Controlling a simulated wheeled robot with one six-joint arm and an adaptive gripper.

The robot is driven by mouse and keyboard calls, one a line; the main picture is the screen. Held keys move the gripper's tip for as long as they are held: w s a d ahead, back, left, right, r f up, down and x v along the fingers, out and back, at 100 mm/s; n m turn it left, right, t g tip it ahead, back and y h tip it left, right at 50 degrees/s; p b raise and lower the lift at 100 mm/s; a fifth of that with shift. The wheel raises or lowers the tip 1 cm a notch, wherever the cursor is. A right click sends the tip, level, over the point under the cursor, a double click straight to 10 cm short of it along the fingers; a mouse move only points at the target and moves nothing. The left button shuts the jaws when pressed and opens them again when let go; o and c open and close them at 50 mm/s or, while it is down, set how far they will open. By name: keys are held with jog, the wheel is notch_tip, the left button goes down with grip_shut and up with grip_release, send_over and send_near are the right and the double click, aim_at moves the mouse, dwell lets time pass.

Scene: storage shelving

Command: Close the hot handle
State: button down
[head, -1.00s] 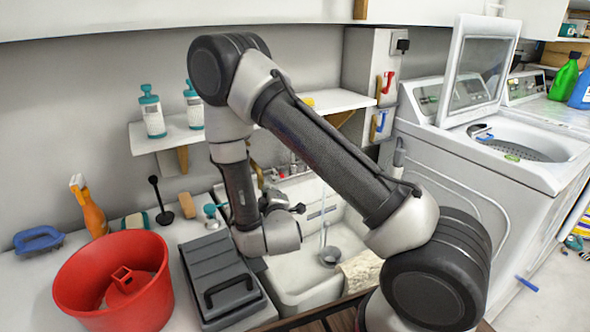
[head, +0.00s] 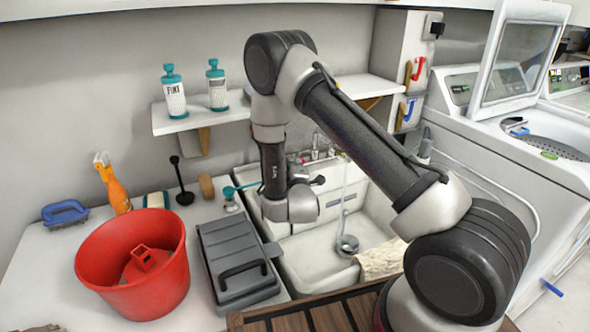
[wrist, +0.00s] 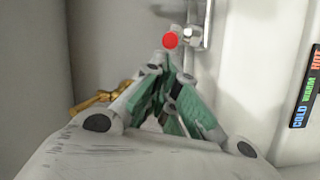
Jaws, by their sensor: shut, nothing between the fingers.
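A chrome fitting with a round red cap, which looks like the hot handle (wrist: 170,40), is at the top middle of the wrist view. My gripper (wrist: 166,78) is shut and empty, its fingertips just below the red cap in the picture. I cannot tell whether they touch it. In the head view the chrome faucet (head: 316,152) stands at the back of the white sink (head: 300,255), and a thin pale stream runs down to the drain. My wrist hangs over the sink's left part and hides much of the gripper there.
A red bucket (head: 118,285), a grey lidded box (head: 236,258) and an orange spray bottle (head: 115,188) stand left of the sink. A shelf with two dispensers (head: 173,92) is above. Washing machines stand at right. A COLD-WARM-HOT strip (wrist: 305,88) is at the wrist view's right.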

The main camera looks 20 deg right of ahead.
dwell(0.3)
jog(key=d, duration=0.3)
jog(key=shift+s+d, duration=0.35)
jog(key=shift+d, duration=0.05)
jog(key=shift+s, duration=0.1)
